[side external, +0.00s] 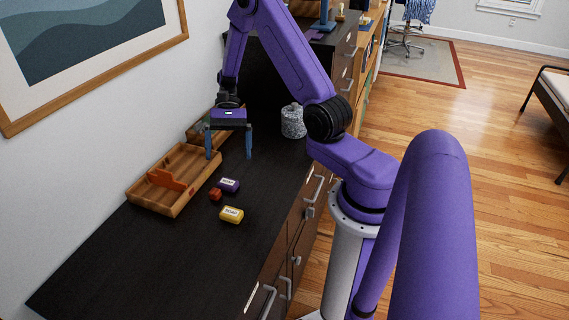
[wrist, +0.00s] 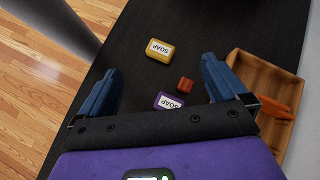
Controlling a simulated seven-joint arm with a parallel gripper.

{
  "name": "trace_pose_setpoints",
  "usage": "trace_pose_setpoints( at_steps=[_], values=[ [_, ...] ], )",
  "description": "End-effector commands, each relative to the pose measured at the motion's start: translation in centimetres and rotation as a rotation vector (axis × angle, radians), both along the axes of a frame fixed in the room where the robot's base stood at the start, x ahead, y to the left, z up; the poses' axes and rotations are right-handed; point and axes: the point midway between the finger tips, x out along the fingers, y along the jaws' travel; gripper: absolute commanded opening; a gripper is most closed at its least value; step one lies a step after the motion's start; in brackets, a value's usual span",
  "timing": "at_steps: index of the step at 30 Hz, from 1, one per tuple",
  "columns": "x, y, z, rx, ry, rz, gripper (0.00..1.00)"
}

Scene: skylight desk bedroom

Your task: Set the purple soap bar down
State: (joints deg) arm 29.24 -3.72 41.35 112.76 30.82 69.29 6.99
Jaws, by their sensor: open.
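The purple soap bar (side external: 228,185) lies on the dark dresser top, right of the wooden tray. It also shows in the wrist view (wrist: 168,101), partly hidden by my gripper's body. My gripper (side external: 229,157) is open and empty, with its blue fingers spread above the dresser behind the soap. In the wrist view the fingers (wrist: 160,78) stand on either side of the soap, with nothing between them at the tips that I can see held.
A small red block (side external: 215,195) sits close to the purple soap, and a yellow soap bar (side external: 231,215) lies nearer the front. A wooden tray (side external: 160,208) holds an orange-red item. A grey speckled jar (side external: 293,122) stands to the right. The dresser's near end is clear.

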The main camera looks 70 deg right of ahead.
Motion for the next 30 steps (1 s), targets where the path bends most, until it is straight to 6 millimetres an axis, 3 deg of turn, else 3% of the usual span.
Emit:
trace_pose_setpoints(
  at_steps=[6,15,30],
  values=[
    [-1.9,4.5,2.8,-0.093,-0.116,0.342,0.99],
    [-6.1,9.3,5.9,-0.177,-0.307,0.794,0.99],
    [-15.5,13.3,9.8,-0.193,-0.719,1.509,0.99]
  ],
)
